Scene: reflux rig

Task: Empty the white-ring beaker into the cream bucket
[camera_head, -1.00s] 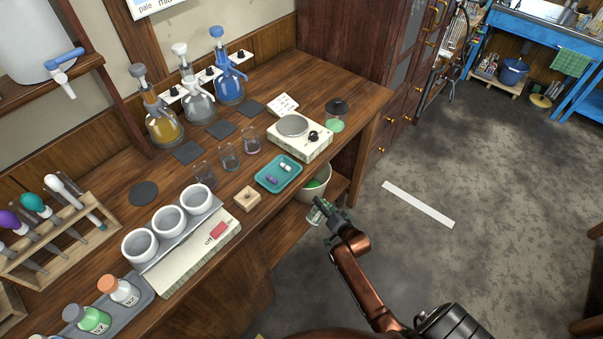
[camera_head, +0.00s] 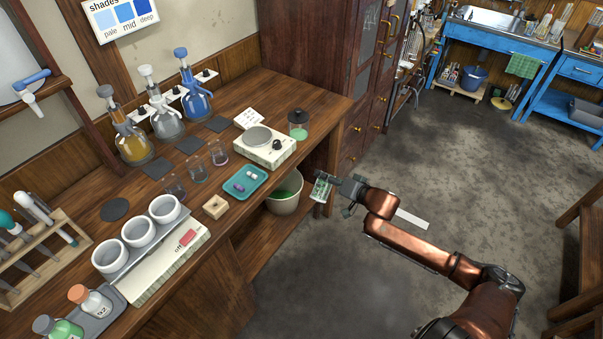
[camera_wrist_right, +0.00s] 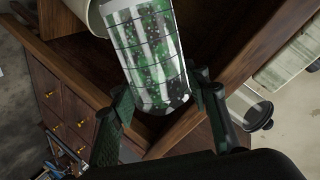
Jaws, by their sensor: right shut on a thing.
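My right gripper (camera_head: 335,188) is shut on a clear glass beaker (camera_head: 321,188) and holds it off the bench, just right of the cream bucket. In the right wrist view the beaker (camera_wrist_right: 150,55) lies between the fingers (camera_wrist_right: 158,105), with pale streaks and green showing on it; I cannot tell its contents or make out a white ring. The cream bucket (camera_head: 285,203) has green inside and stands below bench-top level at the bench's right end. Its pale wall (camera_wrist_right: 86,14) shows at the top of the wrist view. My left gripper is not in view.
On the bench (camera_head: 140,190) stand a teal tray (camera_head: 262,184), a hotplate (camera_head: 275,158), a lidded green jar (camera_head: 298,120), several small glasses (camera_head: 218,152) and a wooden block (camera_head: 215,207). A dark cabinet (camera_head: 330,60) stands behind the bucket. The floor to the right is open.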

